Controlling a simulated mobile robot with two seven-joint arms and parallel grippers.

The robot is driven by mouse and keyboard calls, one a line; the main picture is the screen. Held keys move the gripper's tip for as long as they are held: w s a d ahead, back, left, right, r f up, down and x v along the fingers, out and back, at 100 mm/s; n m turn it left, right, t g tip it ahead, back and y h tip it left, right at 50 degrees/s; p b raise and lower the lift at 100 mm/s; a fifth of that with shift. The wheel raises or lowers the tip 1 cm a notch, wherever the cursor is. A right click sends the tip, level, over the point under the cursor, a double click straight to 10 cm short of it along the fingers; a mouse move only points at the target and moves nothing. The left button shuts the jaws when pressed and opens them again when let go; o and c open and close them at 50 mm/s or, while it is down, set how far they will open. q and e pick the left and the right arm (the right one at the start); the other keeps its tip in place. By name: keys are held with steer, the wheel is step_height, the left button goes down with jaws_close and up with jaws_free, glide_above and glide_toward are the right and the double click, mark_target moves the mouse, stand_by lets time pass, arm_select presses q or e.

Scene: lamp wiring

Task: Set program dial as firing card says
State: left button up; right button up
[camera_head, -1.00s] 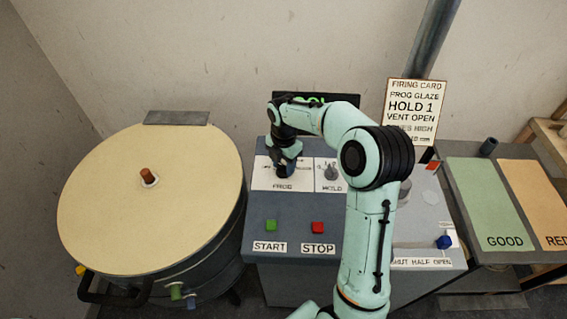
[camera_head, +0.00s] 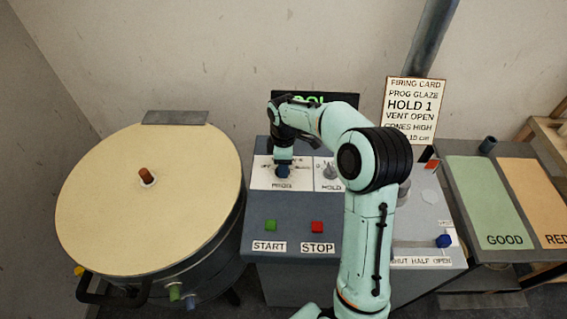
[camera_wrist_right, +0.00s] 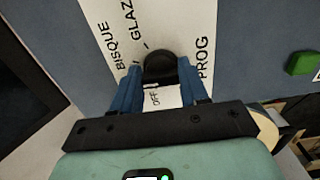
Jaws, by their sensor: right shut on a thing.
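The program dial is a dark round knob (camera_wrist_right: 160,66) on a white plate (camera_wrist_right: 118,18) marked BISQUE, GLAZE, off and PROG. My right gripper (camera_wrist_right: 159,73), with blue fingers, is shut on the dial, one finger on each side. In the head view this gripper (camera_head: 283,171) reaches down onto the PROG plate and hides the dial. Where the dial points I cannot tell. The firing card (camera_head: 411,108) stands behind the panel and reads PROG GLAZE, HOLD 1, VENT OPEN, CONES HIGH. My left gripper is not in view.
The HOLD dial (camera_head: 330,171) is close right of my gripper. A green START button (camera_head: 271,225) and red STOP button (camera_head: 317,227) are in front. A dark display (camera_head: 346,98) with green characters is behind, partly hidden by my arm. The round kiln (camera_head: 100,205) stands left.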

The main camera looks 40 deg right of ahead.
steer(key=m, duration=0.7)
steer(key=shift+r, duration=0.1)
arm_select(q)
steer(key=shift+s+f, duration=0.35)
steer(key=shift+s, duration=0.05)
arm_select(e)
steer(key=m, duration=0.6)
steer(key=shift+s+a, duration=0.1)
steer(key=shift+m, duration=0.4)
steer(key=o, duration=1)
steer(key=shift+o, duration=0.2)
steer(key=shift+a, duration=0.1)
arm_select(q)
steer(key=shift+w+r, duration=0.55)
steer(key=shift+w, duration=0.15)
arm_select(e)
step_height(320, 180, up, 13)
steer(key=shift+r, duration=0.15)
steer(key=shift+s, duration=0.1)
